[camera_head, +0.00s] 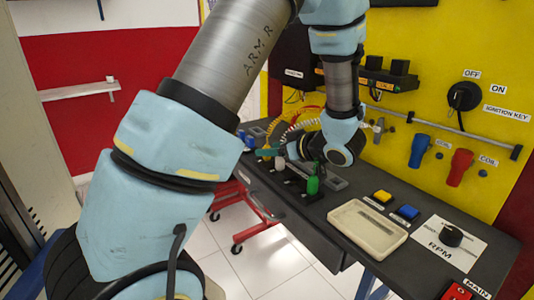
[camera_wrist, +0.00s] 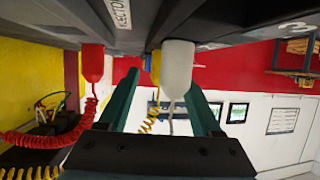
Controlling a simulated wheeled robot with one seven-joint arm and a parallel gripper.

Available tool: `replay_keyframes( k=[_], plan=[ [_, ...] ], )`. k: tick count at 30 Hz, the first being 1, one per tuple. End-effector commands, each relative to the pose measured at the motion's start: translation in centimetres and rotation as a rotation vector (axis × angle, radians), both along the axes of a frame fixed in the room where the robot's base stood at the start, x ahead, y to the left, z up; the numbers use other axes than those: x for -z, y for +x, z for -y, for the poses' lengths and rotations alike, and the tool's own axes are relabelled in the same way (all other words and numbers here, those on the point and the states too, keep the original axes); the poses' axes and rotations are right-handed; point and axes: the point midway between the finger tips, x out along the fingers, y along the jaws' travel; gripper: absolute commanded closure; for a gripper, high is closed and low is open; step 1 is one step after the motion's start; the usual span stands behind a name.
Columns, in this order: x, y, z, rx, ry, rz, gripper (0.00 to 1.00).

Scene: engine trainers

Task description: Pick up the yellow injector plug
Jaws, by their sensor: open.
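The yellow injector plug (camera_wrist: 155,67) shows in the wrist view as a narrow strip, mostly hidden behind a white plug (camera_wrist: 177,68). A yellow coiled cord (camera_wrist: 152,118) hangs from it in that picture. My gripper (camera_wrist: 163,84) is open, with one teal finger to each side of the white and yellow plugs in the picture. I cannot tell which plug lies between the fingers in depth. In the head view my gripper (camera_head: 266,152) is low over the bench, near the white plug. The yellow plug cannot be made out there.
A red plug (camera_wrist: 92,62) stands just outside the left finger in the wrist view. A green plug (camera_head: 313,186) stands nearer in the head view. The dark bench (camera_head: 340,190) also carries a beige tray (camera_head: 366,230). The yellow panel (camera_head: 430,110) rises behind.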

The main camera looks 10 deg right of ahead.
Motion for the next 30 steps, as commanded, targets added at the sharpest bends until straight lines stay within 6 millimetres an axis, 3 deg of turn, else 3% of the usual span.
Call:
replay_keyframes(
  k=[2, 19, 30],
  plan=[
    [0.00, -0.01, 0.02, 0.000, 0.000, 0.000, 0.34],
    [-0.01, -0.03, 0.02, 0.000, 0.000, 0.000, 0.98],
    [-0.02, -0.03, 0.02, 0.000, 0.000, 0.000, 1.00]
  ],
)
